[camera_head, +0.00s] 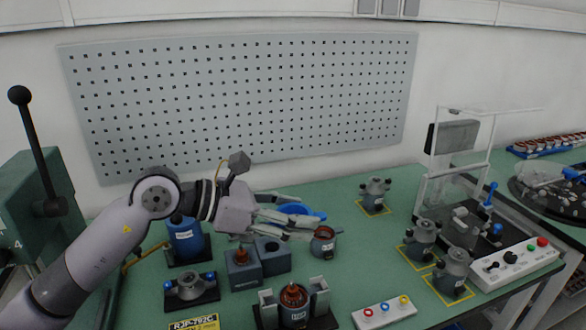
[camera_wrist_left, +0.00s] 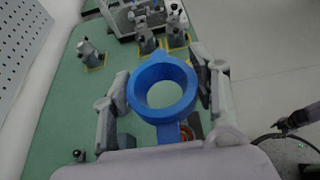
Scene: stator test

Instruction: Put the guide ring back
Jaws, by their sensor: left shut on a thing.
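The guide ring is a blue ring with a flat tab, seen almost face-on in the left wrist view (camera_wrist_left: 163,68). In the head view it shows partly behind the fingers (camera_head: 297,208). My left gripper (camera_head: 303,217) is shut on it, with one finger on each side of the ring in the left wrist view (camera_wrist_left: 166,86). The ring is held above the green table, apart from the things below. A grey stator housing with a copper-coloured inside (camera_head: 325,243) stands just below and right of the fingertips.
A blue canister (camera_head: 187,241), grey blocks (camera_head: 271,256) and a fixture holding a copper-wound stator (camera_head: 294,297) stand below the left arm. Several grey housings stand on yellow-marked squares (camera_head: 374,195) at right, near a clear-guarded test station (camera_head: 470,205). The table's back middle (camera_head: 345,190) is clear.

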